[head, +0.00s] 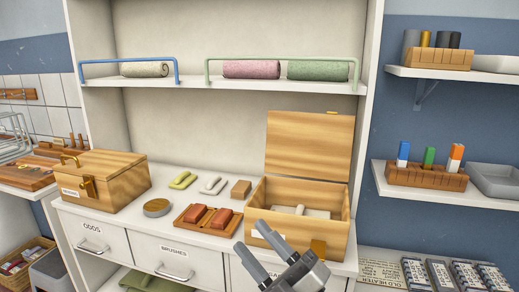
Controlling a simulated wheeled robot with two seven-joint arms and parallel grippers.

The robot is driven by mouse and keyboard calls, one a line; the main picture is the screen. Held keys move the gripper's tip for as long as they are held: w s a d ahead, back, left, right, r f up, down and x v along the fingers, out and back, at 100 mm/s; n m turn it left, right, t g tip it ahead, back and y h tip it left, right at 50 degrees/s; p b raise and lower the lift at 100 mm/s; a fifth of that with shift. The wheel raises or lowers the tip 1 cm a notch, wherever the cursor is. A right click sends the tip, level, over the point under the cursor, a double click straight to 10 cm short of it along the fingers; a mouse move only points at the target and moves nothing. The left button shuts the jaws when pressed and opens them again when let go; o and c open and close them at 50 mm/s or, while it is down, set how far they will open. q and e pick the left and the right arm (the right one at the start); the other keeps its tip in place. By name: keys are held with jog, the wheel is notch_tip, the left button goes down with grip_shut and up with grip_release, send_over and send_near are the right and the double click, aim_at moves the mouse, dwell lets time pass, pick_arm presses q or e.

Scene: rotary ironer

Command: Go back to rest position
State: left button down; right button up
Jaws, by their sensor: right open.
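My right gripper (284,247) shows at the bottom centre, in front of the counter's front edge and the drawers. It is open, and I see nothing between its fingers. It is just left of and below the front of an open wooden box (331,230), whose lid (308,146) stands up at the back. Inside the box lies a small pale object (299,210). My left gripper does not show in the head view.
On the counter (140,223) are a closed wooden box (100,184), a round grey-brown disc (157,208) and a tray with reddish blocks (208,222). A shelf (205,85) above holds rolled cloths. Side shelves stand at right. Labelled drawers (178,261) are below.

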jog(key=s+d+f+m+t+h, duration=0.1)
jog(key=d+f+m+h, duration=0.5)
jog(key=f+m+h, duration=0.45)
jog(key=s+d+f+m+g+h, duration=0.2)
jog(key=s+d+f+m+g, duration=0.1)
jog(key=s+f, duration=0.4)
jog(key=s+d+f+m+g+h, duration=0.2)
jog(key=s+d+f+m, duration=0.4)
jog(key=f, duration=0.7)
jog(key=shift+s+f+m+g+h, duration=0.2)
jog(key=shift+s+m+g+h, duration=0.15)
jog(key=shift+s+m+g, duration=0.4)
jog(key=shift+a, duration=0.1)
